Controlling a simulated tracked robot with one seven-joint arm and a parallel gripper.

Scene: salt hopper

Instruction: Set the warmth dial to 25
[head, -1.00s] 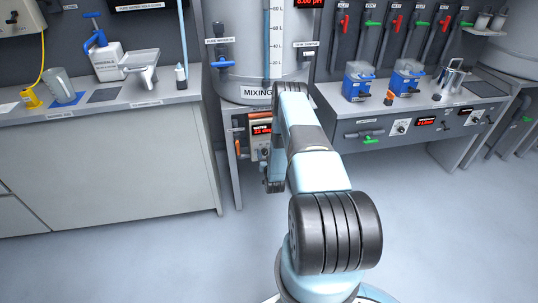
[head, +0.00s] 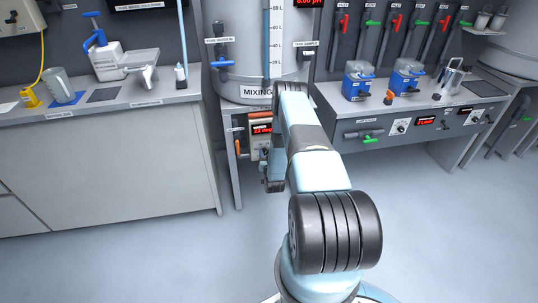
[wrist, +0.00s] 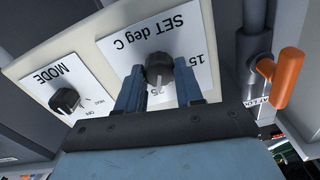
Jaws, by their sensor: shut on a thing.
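The warmth dial is a dark knob (wrist: 159,68) on a white "SET deg C" plate (wrist: 118,50), which appears upside down in the wrist view. My gripper (wrist: 158,84) has one blue-grey finger on each side of the knob and is shut on it. A "15" shows to the right of the knob and a partly hidden number, seemingly 25, shows between the fingers. The knob's pointer is not clear. In the head view, a small red display (head: 262,130) is on the panel under the mixing tank, and my arm hides much of that area.
A MODE knob (wrist: 65,99) is left of the dial. An orange handle (wrist: 286,77) on a grey pipe is close at right. The floor in front is clear.

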